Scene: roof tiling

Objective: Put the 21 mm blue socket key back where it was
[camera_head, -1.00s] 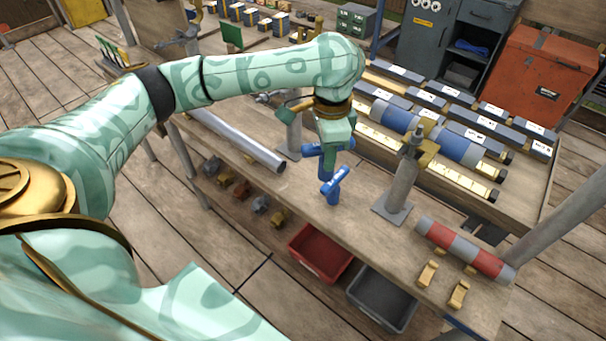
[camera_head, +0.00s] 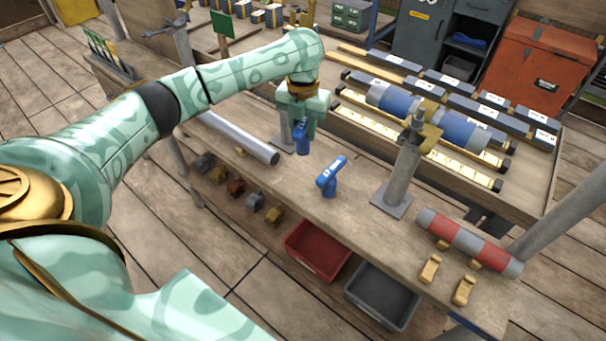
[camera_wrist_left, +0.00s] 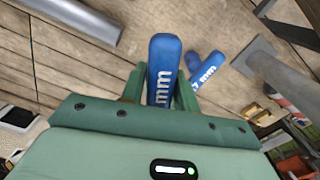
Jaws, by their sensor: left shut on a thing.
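My left gripper (camera_head: 302,120) is shut on a blue socket key (camera_head: 302,138), whose handle hangs below the fingers over the workbench (camera_head: 365,228). In the left wrist view the held key (camera_wrist_left: 164,65) sits between the two green fingers (camera_wrist_left: 160,88). Its label ends in "mm"; its number is hidden. I cannot tell whether its lower end touches the bench. My right gripper is not in view.
A grey pipe (camera_head: 238,137) lies left of the held key. A grey post stand (camera_head: 402,180) is to the right. A red-and-grey roller (camera_head: 470,243) and small brass blocks lie at the right end. A red bin (camera_head: 318,250) and a grey bin (camera_head: 383,295) sit below.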

